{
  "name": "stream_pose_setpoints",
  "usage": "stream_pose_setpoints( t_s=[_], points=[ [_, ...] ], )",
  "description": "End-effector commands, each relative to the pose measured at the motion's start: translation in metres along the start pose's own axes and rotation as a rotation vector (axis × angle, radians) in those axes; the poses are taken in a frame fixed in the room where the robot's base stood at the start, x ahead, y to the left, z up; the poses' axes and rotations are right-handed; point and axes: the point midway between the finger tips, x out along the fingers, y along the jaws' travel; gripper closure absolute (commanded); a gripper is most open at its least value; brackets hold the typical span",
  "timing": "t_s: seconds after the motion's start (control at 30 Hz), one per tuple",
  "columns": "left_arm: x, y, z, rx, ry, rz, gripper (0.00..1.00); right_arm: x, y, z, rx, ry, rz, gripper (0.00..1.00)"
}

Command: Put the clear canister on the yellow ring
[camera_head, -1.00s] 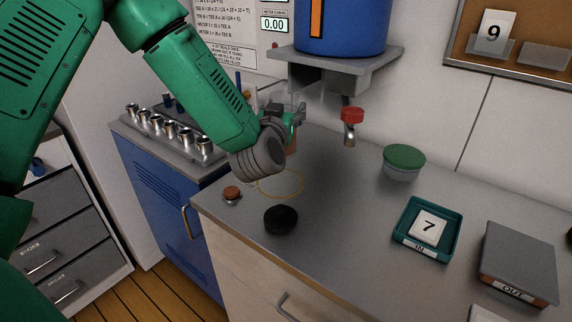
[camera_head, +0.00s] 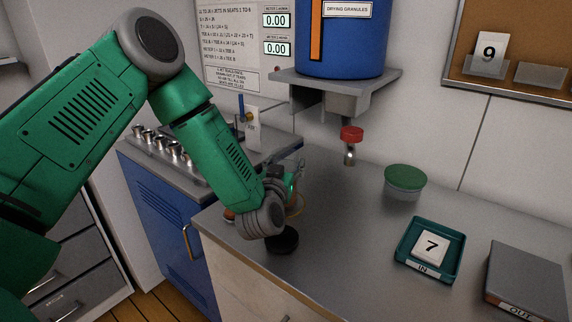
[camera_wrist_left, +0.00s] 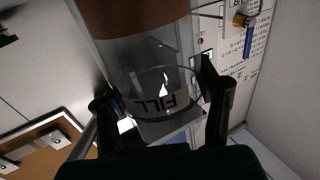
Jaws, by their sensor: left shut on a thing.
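My left gripper (camera_head: 292,180) is low over the bench near its front left corner. In the left wrist view, its two fingers (camera_wrist_left: 162,108) are shut on the clear canister (camera_wrist_left: 150,62), which has a FILL label, upside down there, and a brown part at one end. In the head view my wrist hides most or all of the canister. The yellow ring (camera_head: 298,207) lies on the bench and shows only as a short arc beside my wrist. I cannot tell whether the canister touches the bench. My right gripper is not in view.
A black round piece (camera_head: 284,241) lies close below my wrist. An orange-brown button (camera_head: 229,214) is partly hidden left of it. A green-lidded tub (camera_head: 405,180) and the IN tray (camera_head: 408,260) stand right, with clear bench between.

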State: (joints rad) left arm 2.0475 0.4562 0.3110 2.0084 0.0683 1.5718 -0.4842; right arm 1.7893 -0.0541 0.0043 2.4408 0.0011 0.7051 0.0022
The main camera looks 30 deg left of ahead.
Motion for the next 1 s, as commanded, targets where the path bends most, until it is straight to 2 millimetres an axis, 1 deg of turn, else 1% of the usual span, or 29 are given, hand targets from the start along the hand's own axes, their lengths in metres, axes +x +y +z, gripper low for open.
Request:
stream_pose_setpoints(
  t_s=[0.1,0.13,0.17,0.7,0.8,0.87,0.97,1.0],
  points=[
    [0.001,-0.003,0.005,0.000,0.000,-0.002,0.95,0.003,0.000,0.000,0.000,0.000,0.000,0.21],
    [0.001,-0.004,0.005,-0.001,-0.002,-0.003,0.33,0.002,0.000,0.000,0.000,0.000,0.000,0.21],
    [0.001,-0.004,0.005,-0.001,-0.002,-0.003,0.22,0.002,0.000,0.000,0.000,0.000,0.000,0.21],
    [0.000,0.000,0.003,0.002,0.000,-0.003,0.22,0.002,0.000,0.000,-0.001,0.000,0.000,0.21],
    [0.000,-0.001,-0.002,0.000,0.000,-0.003,0.22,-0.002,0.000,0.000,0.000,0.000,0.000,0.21],
    [-0.006,-0.002,0.000,0.000,-0.002,-0.001,0.22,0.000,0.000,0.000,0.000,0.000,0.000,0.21],
    [-0.023,-0.002,0.001,0.001,-0.004,-0.001,0.22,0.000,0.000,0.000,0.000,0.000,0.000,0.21],
    [-0.031,-0.002,0.001,0.000,-0.005,-0.001,0.22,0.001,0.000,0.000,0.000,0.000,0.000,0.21]
  ],
)
